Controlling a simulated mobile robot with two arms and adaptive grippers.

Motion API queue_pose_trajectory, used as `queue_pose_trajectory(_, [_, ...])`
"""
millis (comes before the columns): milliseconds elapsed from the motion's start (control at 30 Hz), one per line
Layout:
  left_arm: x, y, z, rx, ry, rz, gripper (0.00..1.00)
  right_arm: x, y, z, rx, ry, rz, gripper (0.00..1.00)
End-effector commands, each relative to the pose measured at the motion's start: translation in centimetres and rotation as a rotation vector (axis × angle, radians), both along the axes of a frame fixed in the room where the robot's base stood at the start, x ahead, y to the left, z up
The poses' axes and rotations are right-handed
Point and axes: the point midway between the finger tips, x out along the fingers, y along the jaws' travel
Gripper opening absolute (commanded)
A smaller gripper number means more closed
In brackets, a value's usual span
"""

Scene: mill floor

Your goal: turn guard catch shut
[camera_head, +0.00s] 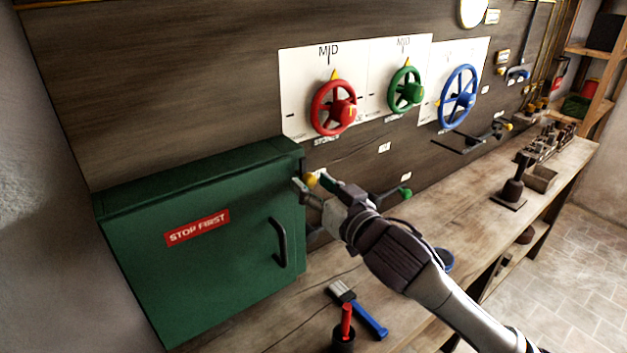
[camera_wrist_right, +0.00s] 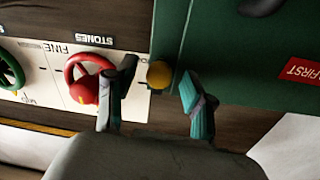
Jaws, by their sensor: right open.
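The green guard box (camera_head: 190,250) has a closed door with a red "STOP FIRST" label and a black handle (camera_head: 279,242). A yellow knob (camera_head: 311,179), which looks like the guard catch, sits at the box's right edge. My right gripper (camera_head: 307,187) is at this edge, with the knob by its fingertips. In the right wrist view, the yellow knob (camera_wrist_right: 159,74) lies between the tips of the open fingers (camera_wrist_right: 158,82), with gaps visible on both sides. The rest of the catch is hidden. My left gripper is not in view.
Red (camera_head: 334,108), green (camera_head: 406,90) and blue (camera_head: 458,97) handwheels are on the wall panel. A green-tipped lever (camera_head: 405,192) sticks out behind my right wrist. A blue-handled brush (camera_head: 358,310) and a dark cup (camera_head: 344,338) with a red handle are on the bench below.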

Motion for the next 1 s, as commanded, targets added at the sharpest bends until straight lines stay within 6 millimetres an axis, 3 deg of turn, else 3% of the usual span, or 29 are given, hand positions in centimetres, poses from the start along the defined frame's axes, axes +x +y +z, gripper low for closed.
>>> queue_pose_trajectory(333, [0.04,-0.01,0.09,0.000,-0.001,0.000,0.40,0.39,0.26,-0.01,-0.001,-0.001,0.001,0.53])
queue_pose_trajectory(667, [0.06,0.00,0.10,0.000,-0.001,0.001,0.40,0.38,0.23,-0.02,-0.001,-0.001,0.000,0.00])
queue_pose_trajectory(1000, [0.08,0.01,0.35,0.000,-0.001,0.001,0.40,0.40,0.21,0.00,-0.033,-0.023,0.000,0.00])
